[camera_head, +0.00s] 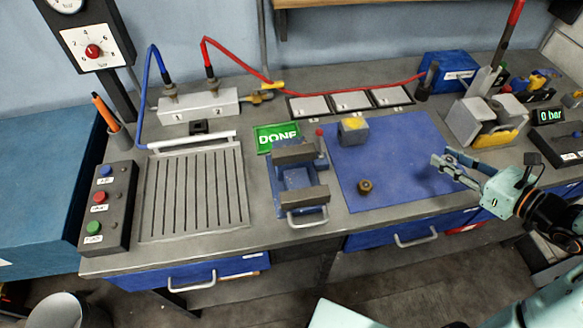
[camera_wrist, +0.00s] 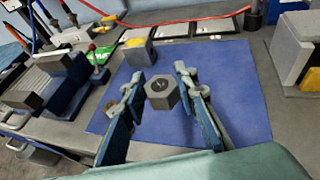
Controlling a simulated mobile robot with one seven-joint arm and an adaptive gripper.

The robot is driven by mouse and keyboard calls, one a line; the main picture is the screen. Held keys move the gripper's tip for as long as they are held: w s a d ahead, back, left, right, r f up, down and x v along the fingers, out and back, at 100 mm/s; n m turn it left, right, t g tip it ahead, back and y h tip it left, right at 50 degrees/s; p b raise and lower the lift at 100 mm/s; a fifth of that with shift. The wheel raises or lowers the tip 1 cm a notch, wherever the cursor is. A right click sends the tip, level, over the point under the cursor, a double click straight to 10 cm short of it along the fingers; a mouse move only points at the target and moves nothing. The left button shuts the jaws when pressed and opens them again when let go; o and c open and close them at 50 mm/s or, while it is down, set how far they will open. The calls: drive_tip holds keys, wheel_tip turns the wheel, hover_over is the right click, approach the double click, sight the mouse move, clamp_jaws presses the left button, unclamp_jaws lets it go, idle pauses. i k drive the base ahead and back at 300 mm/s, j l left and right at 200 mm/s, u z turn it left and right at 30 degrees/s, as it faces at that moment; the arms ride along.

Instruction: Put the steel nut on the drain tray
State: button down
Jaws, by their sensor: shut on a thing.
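The steel nut (camera_wrist: 162,92) is a grey hexagonal piece with a dark hole, between the fingertips of my gripper (camera_wrist: 158,88) in the wrist view. My gripper is shut on it, over the blue mat. In the head view my gripper (camera_head: 450,166) is above the right part of the mat; the nut is hard to make out there. The drain tray (camera_head: 243,205) is the grey ribbed plate at the left of the bench, far to the left of my gripper. No loose thing shows on it.
The blue mat (camera_head: 400,160) bears a small brownish nut (camera_head: 365,186) and a grey block with a yellow top (camera_head: 353,131). A blue vise (camera_head: 290,178) stands between mat and tray. A control box (camera_head: 110,205) stands left of the tray; a manifold with hoses (camera_head: 198,106) is behind it.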

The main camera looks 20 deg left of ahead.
sight(194, 188)
drive_tip(key=k+j+u, duration=0.15)
drive_tip(key=j, duration=0.2)
drive_tip(key=k+j+u, duration=0.2)
drive_tip(key=j, duration=0.15)
drive_tip(key=j+u, duration=0.15)
drive_tip(key=j, duration=0.2)
drive_tip(key=k+j+u, duration=0.15)
drive_tip(key=j, duration=0.25)
